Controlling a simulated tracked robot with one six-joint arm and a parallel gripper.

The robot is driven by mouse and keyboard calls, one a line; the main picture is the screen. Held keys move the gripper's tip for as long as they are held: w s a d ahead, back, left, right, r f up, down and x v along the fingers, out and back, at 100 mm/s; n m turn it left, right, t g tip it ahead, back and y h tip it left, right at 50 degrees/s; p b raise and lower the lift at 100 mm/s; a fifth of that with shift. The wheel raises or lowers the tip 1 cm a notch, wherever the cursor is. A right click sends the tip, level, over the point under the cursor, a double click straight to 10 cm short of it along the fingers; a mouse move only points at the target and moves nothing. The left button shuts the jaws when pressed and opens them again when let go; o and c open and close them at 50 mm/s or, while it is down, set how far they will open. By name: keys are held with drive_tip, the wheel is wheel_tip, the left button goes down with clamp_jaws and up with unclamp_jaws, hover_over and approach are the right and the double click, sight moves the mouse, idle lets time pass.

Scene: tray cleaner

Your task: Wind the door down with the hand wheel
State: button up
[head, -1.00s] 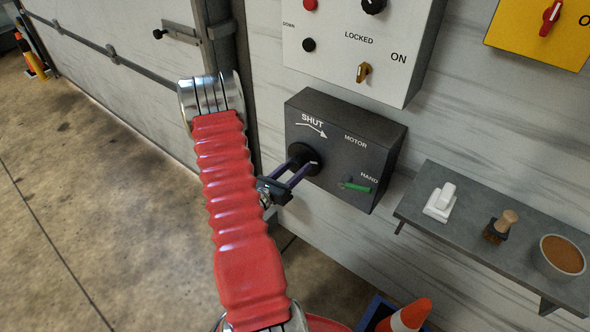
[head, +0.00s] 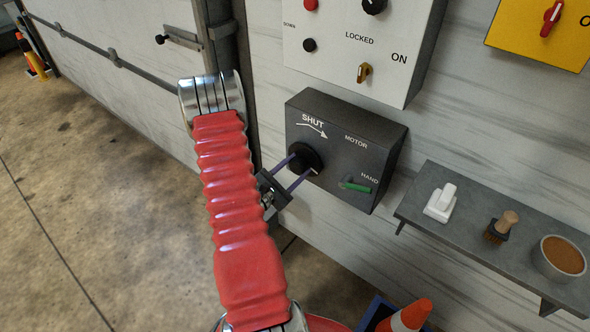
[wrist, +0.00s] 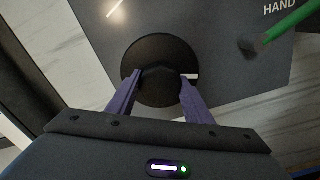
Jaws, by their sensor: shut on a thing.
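The hand wheel (head: 309,154) is a black round knob on a dark box (head: 334,133) marked SHUT with an arrow, MOTOR and HAND. My gripper (head: 302,163) is shut on the wheel's hub. In the wrist view its two purple fingers (wrist: 161,79) lie on either side of the hub, in front of the wheel's black disc (wrist: 160,44). A green lever (head: 355,187) on the box is by the HAND label; it also shows in the wrist view (wrist: 287,25). The pale door (head: 120,82) with its bolt (head: 183,39) is at the left. Its lower edge is partly hidden by my arm.
A white control panel (head: 347,75) is above the box, a yellow one (head: 510,35) at top right. A shelf (head: 465,205) at right holds a white switch-like item (head: 440,203), a brush (head: 502,226) and a bowl (head: 560,262). A cone (head: 408,318) stands below.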

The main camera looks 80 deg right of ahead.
drive_tip(key=shift+w+d+r, duration=0.1)
drive_tip(key=shift+w+d, duration=0.05)
drive_tip(key=shift+w, duration=0.1)
drive_tip(key=o, duration=1)
drive_tip(key=shift+o, duration=0.2)
drive_tip(key=shift+s, duration=0.1)
drive_tip(key=v, duration=1.4)
drive_tip(key=shift+s, duration=0.1)
